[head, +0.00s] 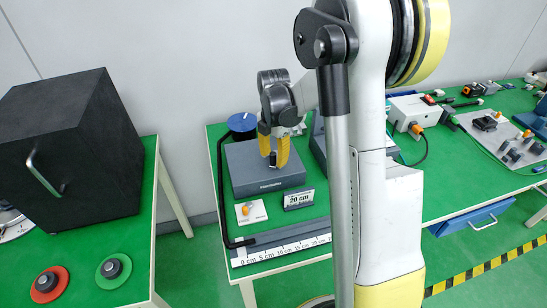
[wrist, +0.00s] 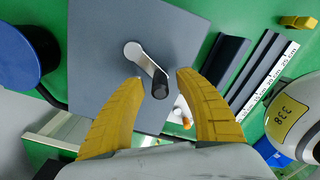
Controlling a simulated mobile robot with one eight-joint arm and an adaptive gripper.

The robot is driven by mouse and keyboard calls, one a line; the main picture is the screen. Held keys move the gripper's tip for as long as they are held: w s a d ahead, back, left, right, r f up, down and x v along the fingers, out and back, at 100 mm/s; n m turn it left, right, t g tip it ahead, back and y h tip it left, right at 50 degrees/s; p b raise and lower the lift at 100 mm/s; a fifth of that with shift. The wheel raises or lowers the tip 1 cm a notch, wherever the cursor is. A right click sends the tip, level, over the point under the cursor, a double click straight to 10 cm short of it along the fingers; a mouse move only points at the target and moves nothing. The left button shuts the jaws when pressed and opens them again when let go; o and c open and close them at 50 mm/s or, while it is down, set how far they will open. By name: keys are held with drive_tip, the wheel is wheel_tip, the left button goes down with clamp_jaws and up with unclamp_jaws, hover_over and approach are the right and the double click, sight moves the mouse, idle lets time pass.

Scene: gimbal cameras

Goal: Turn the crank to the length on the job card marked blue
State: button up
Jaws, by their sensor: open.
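The crank (wrist: 143,60) is a silver arm with a black handle knob (wrist: 160,90) on a grey box (head: 245,172). My gripper (head: 273,160) is open, its yellow fingers (wrist: 160,80) on either side of the knob. I cannot tell whether they touch it. A card (head: 299,198) reading "20 cm" stands in front of the box; no blue mark shows on it. A ruler strip (head: 285,248) with centimetre marks runs along the table front; its right part is hidden by my arm. A blue disc (head: 242,122) sits behind the box, and shows at left in the wrist view (wrist: 22,52).
A white plate with an orange knob (head: 250,212) lies beside the card. A black cabinet (head: 75,150) and red (head: 47,285) and green (head: 114,270) buttons are on the left table. Other devices (head: 415,112) crowd the right table.

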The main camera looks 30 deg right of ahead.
clamp_jaws()
